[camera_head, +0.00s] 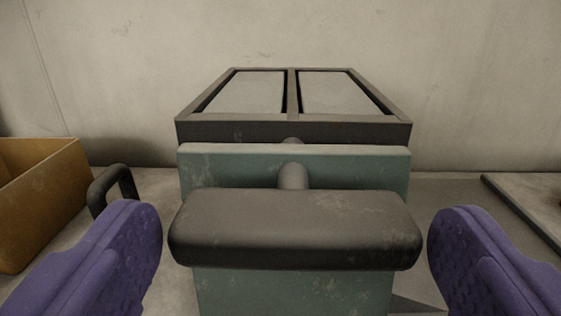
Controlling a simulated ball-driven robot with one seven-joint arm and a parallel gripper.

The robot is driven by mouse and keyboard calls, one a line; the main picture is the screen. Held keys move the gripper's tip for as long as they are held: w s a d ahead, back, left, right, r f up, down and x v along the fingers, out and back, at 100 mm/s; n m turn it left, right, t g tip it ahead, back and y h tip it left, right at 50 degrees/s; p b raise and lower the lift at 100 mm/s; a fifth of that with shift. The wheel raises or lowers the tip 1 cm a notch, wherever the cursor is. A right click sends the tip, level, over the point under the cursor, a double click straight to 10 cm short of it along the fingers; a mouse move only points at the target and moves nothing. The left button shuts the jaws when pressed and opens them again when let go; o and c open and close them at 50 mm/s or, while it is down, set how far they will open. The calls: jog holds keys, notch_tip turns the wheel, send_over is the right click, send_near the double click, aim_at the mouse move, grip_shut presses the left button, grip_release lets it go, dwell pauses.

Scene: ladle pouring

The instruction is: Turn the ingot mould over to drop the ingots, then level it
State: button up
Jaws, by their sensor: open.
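The ingot mould (293,131) is a dark open tray with two long cavities, sitting level behind a green upright support (205,172). Two pale grey ingots, the left one (247,92) and the right one (338,92), lie in the cavities. A dark rounded handle bar (295,230) stands in front of the support, joined to a short shaft (292,176) that runs toward the mould. My gripper (295,240) is open, with one purple finger on each side of the handle bar and a gap visible on both sides. The mould's underside is hidden.
An orange-yellow bin (40,195) stands at the left, with a dark loop handle (112,186) beside it. A flat grey plate or tray (530,200) lies at the right edge. A plain wall (450,70) rises behind. The bench is bare between the support and the right plate.

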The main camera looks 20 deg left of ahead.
aim_at(296, 252)
jog(key=shift+b+x, duration=0.3)
jog(key=shift+x, duration=1.3)
jog(key=c, duration=1.1)
jog(key=shift+c, duration=0.2)
